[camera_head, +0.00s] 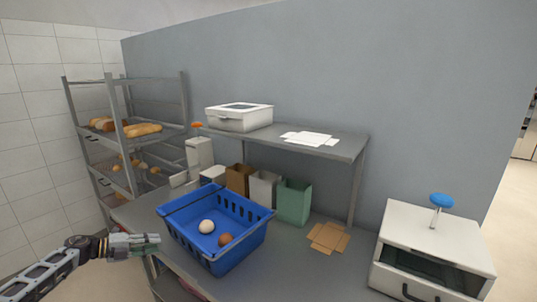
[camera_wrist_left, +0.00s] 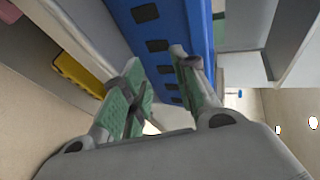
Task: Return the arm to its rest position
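My left arm comes in from the lower left in the head view. Its gripper (camera_head: 150,243) hangs in front of the table, just left of the blue basket (camera_head: 190,243). In the left wrist view the two green-padded fingers (camera_wrist_left: 156,62) stand apart with nothing held between them. The basket's blue side (camera_wrist_left: 200,25) shows beyond the fingertips, and I see no contact. My right arm and gripper are not in view.
The basket on the grey table holds a pale round item (camera_head: 207,226) and a brown one (camera_head: 225,240). A bread rack (camera_head: 118,125) stands at the left. A white box with a blue knob (camera_head: 441,201) is at the right. Open floor lies below my left arm.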

